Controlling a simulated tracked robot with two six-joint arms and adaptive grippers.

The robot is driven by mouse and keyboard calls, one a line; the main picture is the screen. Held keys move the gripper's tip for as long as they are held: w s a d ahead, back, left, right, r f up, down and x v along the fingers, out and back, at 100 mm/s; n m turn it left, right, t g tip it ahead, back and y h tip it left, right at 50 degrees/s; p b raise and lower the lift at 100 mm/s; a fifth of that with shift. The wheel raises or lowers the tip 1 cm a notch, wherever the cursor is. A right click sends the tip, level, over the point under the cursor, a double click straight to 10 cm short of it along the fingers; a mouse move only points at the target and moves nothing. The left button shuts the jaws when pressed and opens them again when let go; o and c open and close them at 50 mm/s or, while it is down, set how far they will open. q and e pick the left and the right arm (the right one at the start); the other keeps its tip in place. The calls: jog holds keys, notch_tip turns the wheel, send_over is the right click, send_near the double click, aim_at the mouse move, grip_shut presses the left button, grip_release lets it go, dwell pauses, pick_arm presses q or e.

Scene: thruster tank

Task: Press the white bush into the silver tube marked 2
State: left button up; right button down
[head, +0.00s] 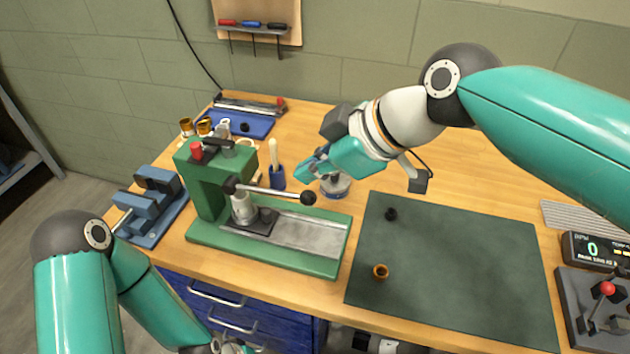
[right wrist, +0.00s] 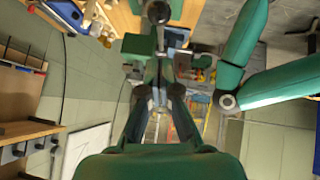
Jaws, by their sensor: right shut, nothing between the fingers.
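A green press (head: 207,180) stands on the bench with its lever (head: 265,190) reaching right to a black knob (head: 308,198). A silver cylindrical part (head: 242,210) stands upright on the black plate below the ram; no number is readable on it. I cannot make out the white bush there. My right gripper (head: 308,172) is shut and empty, above and behind the knob. In the right wrist view its fingers (right wrist: 158,100) are together, with a black knob (right wrist: 158,12) beyond them. My left gripper (head: 228,347) is cut off at the bottom edge, its jaws unclear.
Pale and brass rings (head: 205,126) stand near a blue tray (head: 250,124) at the back. A blue vise (head: 155,200) is left of the press. A round container (head: 336,187) stands below my right gripper.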

jog(key=shift+w+d+f, duration=0.15)
jog(key=shift+f, duration=0.85)
jog(key=shift+w+d+f, duration=0.1)
jog(key=shift+w+f, duration=0.05)
jog(key=shift+f, duration=0.8)
jog(key=f+b, duration=0.1)
jog(key=b, duration=0.2)
jog(key=shift+s+d+f+b, duration=0.1)
jog(key=shift+d+f+b, duration=0.05)
jog(key=shift+f+b, duration=0.25)
jog(key=shift+r, duration=0.1)
notch_tip(320, 180, up, 12)
jog(key=p, duration=0.3)
send_over(311, 198)
jog(key=s+d, duration=0.4)
jog(key=d, duration=0.3)
jog(key=shift+s+a+f+y, duration=0.1)
jog(key=shift+s+f+y, duration=0.1)
jog(key=shift+y, duration=0.1)
